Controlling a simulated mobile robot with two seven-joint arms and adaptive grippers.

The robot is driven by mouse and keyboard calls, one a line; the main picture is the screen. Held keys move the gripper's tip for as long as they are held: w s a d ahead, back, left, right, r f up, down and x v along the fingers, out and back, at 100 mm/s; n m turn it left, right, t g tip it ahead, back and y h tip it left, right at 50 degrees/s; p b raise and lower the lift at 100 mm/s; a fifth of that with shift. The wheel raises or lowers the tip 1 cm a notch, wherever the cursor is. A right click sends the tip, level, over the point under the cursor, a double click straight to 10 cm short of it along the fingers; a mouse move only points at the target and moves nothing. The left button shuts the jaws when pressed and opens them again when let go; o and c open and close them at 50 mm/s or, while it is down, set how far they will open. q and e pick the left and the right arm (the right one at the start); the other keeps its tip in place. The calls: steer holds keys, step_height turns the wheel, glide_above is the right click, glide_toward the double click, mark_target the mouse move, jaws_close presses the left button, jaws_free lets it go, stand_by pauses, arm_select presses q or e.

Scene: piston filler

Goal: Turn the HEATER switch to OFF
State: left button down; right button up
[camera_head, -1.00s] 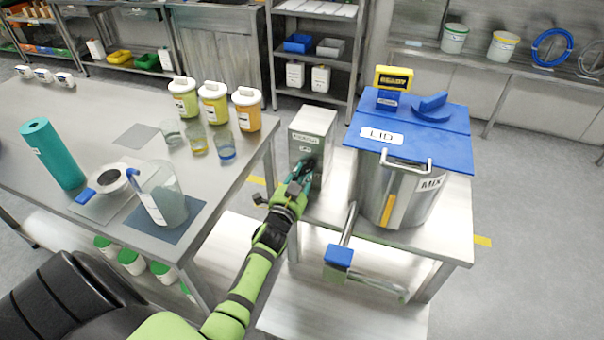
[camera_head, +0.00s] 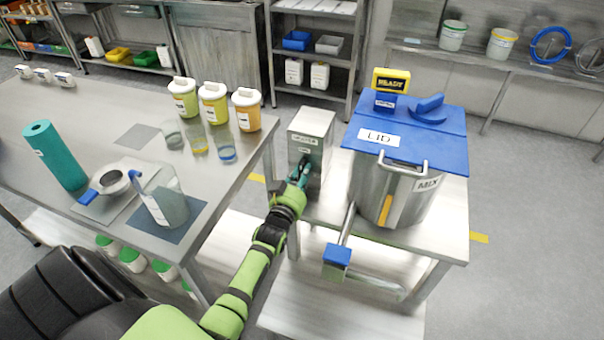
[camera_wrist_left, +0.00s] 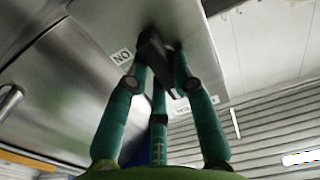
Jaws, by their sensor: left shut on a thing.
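The grey heater box (camera_head: 312,122) stands at the left end of the steel stand, with small labels on its front. My left gripper (camera_head: 300,176) is at the front of this box and covers the switch in the head view. In the left wrist view, the gripper's teal fingers (camera_wrist_left: 160,75) are shut around the dark switch handle (camera_wrist_left: 153,52). An ON label (camera_wrist_left: 122,57) shows upside down beside the handle. A second small label (camera_wrist_left: 181,107) is too blurred to read. The handle's exact setting is hard to tell. My right gripper is not in view.
The steel mixing vessel (camera_head: 372,185) with a blue lid (camera_head: 440,135) stands right of the box. A blue-ended pipe handle (camera_head: 337,255) sticks out in front. The left table (camera_head: 90,105) holds jars, beakers and a jug. A floor gap separates table and stand.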

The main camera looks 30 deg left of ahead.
arm_select(q)
steer(key=shift+n, duration=0.3)
steer(key=c, duration=1)
jaws_free()
steer(key=shift+c, duration=0.2)
steer(key=shift+s, duration=0.1)
steer(key=shift+s+d, duration=0.1)
steer(key=shift+s, duration=0.25)
steer(key=v, duration=1.1)
